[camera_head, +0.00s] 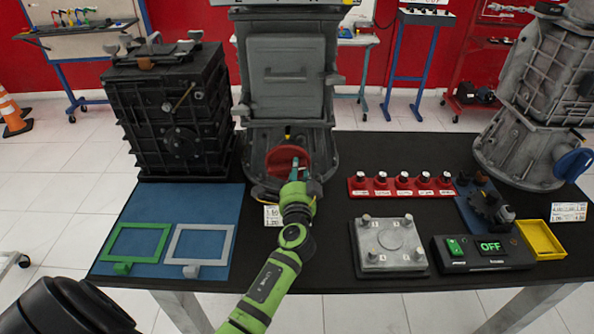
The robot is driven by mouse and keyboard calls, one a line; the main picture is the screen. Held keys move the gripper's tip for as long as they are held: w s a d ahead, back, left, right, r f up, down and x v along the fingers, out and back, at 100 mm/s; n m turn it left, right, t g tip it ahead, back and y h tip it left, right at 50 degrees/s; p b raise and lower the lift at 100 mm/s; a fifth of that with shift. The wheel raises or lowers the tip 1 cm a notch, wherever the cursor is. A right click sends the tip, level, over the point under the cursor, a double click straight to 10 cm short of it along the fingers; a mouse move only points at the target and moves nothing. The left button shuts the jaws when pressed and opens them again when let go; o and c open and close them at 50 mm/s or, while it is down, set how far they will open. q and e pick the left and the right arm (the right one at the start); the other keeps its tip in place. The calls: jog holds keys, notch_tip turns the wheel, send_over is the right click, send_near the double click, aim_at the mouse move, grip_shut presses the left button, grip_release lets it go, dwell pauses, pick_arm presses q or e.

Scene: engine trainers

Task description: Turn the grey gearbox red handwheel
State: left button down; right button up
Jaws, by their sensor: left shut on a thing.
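The red handwheel (282,158) is on the lower front of the grey gearbox (287,95), which stands at the back middle of the black table. My left gripper (295,168) is at the right part of the handwheel and is shut on it. The gripper and the green wrist hide part of the wheel's lower right. My right gripper is not in view; a dark rounded shape shows at the lower left corner.
A black engine block (170,115) stands left of the gearbox. A blue mat (215,210) holds green and grey frames. To the right are a red knob strip (400,187), a grey plate (388,245), an OFF switch box (483,254), a yellow tray (541,240) and another grey housing (540,95).

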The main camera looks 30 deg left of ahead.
pick_arm(q)
jog(key=m, duration=0.2)
jog(key=f+m, duration=0.1)
jog(key=m, duration=0.2)
jog(key=shift+s+a+f, duration=0.1)
jog(key=shift+a, duration=0.05)
jog(key=shift+m, duration=0.3)
dwell(0.3)
jog(key=c, duration=1)
grip_release()
jog(key=v, duration=1.2)
jog(key=shift+s, duration=0.1)
